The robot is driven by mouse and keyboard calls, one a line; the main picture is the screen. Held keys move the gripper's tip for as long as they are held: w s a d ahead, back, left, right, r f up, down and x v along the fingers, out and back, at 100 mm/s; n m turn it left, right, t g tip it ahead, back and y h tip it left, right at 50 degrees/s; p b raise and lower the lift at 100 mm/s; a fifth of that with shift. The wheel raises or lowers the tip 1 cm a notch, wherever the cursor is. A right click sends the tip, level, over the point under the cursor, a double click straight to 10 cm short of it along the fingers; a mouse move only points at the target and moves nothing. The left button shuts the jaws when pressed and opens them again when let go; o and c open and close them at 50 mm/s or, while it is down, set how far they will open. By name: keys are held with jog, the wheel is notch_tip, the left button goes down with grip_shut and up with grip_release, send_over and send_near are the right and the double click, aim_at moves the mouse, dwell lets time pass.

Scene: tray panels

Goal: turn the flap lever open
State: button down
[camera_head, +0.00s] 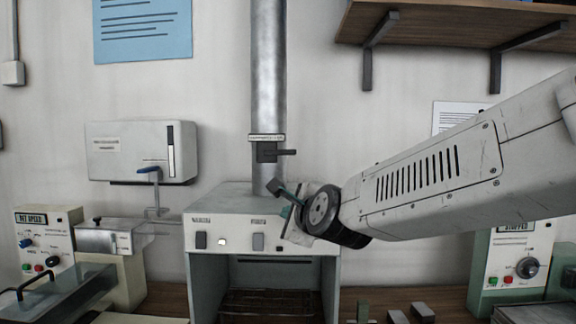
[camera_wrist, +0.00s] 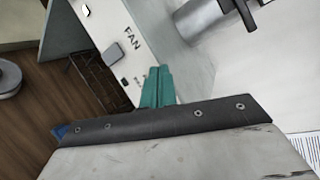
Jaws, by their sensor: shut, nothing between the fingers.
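The flap lever (camera_head: 286,152) is a short dark handle on a dark block on the grey vertical duct (camera_head: 268,80). It sticks out to the right, about level. A pale label band sits just above the block. In the wrist view part of the dark lever (camera_wrist: 242,12) shows at the top edge, cut off by the frame. My gripper (camera_head: 277,188) is shut and empty, below the lever and apart from it, in front of the fume box top. Its teal fingers (camera_wrist: 157,84) are together in the wrist view.
The white fume box (camera_head: 222,204) with switches stands under the duct. A blue-handled valve (camera_head: 149,170) and a wall box (camera_head: 142,151) are at the left. A wooden shelf (camera_head: 455,22) hangs at the upper right. The wall beside the lever is clear.

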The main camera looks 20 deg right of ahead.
aim_at(280, 152)
jog(key=w+r+m+t+h, duration=0.1)
jog(key=w+m+h, duration=0.1)
jog(key=m, duration=0.2)
jog(key=w+d+r+m+t+h, duration=0.1)
jog(key=w+r+m+t+h, duration=0.1)
jog(key=m, duration=0.3)
jog(key=w+r+m+t+h, duration=0.1)
jog(key=w+r+m+h, duration=0.1)
jog(key=m, duration=0.3)
jog(key=shift+w+d+r, duration=0.15)
jog(key=shift+w+r, duration=0.05)
jog(key=shift+w, duration=0.1)
jog(key=m, duration=0.1)
jog(key=m+h, duration=0.1)
jog(key=m, duration=0.1)
jog(key=shift+w+d+r+t+h, duration=0.2)
jog(key=shift+d+r+t+h, duration=0.1)
jog(key=shift+r+t, duration=0.1)
jog(key=x, duration=0.9)
jog(key=shift+w+d+r, duration=0.15)
jog(key=shift+w+d, duration=0.05)
jog(key=shift+w, duration=0.05)
